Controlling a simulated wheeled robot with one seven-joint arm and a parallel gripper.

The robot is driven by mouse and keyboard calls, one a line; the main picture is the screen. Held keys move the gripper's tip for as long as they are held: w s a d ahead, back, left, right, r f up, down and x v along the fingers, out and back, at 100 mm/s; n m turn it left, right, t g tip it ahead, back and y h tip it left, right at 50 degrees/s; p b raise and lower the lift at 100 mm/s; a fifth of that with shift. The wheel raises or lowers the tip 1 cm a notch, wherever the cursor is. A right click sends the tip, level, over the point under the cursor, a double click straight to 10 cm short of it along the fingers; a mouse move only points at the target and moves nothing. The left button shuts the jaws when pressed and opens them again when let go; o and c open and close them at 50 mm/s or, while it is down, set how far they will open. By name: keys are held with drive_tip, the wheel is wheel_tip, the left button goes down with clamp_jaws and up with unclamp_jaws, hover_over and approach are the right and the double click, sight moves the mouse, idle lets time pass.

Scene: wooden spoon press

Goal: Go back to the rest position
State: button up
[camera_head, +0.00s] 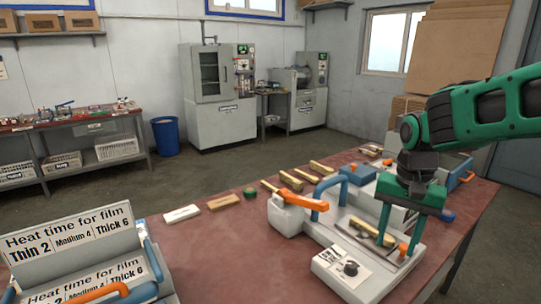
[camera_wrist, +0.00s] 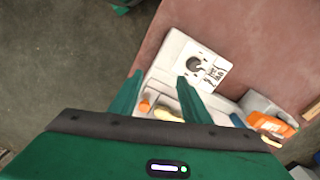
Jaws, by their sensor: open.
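My gripper (camera_head: 399,228) is green and hangs from the arm at the right of the head view, over the white press machine (camera_head: 318,222). Its two fingers are apart and point down. In the wrist view my gripper (camera_wrist: 160,95) shows its two green fingers spread. The spoon's yellowish end also shows near a finger base in the wrist view (camera_wrist: 168,115). Whether the fingers touch the press cannot be told.
The press has an orange lever (camera_head: 303,202), a blue handle (camera_head: 328,186) and a dial panel (camera_head: 345,268). Several blocks lie along the red table (camera_head: 215,238). A sign stand (camera_head: 75,255) is at front left. Open floor lies beyond the table.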

drive_tip(key=s+d+f, duration=0.1)
drive_tip(key=s+d, duration=0.2)
drive_tip(key=s, duration=0.3)
drive_tip(key=s+d+f, duration=0.1)
drive_tip(key=s+d, duration=0.3)
drive_tip(key=s, duration=0.3)
drive_tip(key=s+d+f+n, duration=0.1)
drive_tip(key=s+d, duration=0.2)
drive_tip(key=s, duration=0.3)
drive_tip(key=shift+s+d, duration=0.15)
drive_tip(key=shift+s, duration=0.25)
drive_tip(key=shift+w, duration=0.1)
drive_tip(key=shift+w+f, duration=0.25)
drive_tip(key=shift+w, duration=0.25)
